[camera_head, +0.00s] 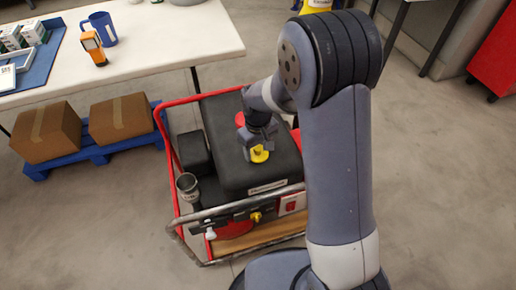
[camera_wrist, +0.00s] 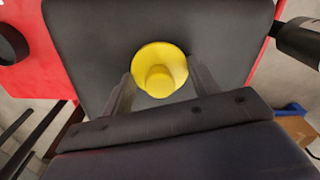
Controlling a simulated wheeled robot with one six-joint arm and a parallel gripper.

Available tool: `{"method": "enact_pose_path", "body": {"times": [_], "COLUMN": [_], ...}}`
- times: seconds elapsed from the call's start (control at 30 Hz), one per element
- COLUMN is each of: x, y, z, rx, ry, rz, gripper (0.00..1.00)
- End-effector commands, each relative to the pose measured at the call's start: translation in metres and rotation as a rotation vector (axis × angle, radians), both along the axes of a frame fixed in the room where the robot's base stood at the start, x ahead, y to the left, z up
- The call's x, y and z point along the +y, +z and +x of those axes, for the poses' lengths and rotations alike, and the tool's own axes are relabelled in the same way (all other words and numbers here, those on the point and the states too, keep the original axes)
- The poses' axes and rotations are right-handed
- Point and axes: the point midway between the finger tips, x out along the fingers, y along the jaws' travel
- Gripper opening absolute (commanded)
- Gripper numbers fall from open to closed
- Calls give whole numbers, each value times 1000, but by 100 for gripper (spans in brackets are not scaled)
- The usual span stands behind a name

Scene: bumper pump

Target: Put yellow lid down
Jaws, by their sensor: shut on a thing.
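The yellow lid (camera_head: 259,154) is a small round cap with a raised knob in its middle. It shows from above in the wrist view (camera_wrist: 160,72), over the flat dark top of the pump (camera_wrist: 85,40). My gripper (camera_head: 257,146) is shut on the lid, with one finger on each side of it. In the head view the gripper points down over the pump's black top (camera_head: 230,125). I cannot tell whether the lid touches that surface or is held just above it.
The pump sits in a red frame with a grey bumper bar (camera_head: 240,205) in front. A white table (camera_head: 180,40) is behind, with a blue mug (camera_head: 103,28) and orange device (camera_head: 93,46). Boxes (camera_head: 120,118) lie on a blue pallet (camera_head: 90,155).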

Motion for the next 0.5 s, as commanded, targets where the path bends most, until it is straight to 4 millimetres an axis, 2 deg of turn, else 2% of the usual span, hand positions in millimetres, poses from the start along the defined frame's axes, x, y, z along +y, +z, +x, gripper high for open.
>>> {"method": "enact_pose_path", "body": {"times": [0.27,0.3,0.5], "x": [0,0,0], "y": [-3,-2,-1], "z": [0,0,0], "rx": [-1,-1,-1], "ry": [0,0,0], "rz": [1,1,1], "gripper": [36,59,75]}}
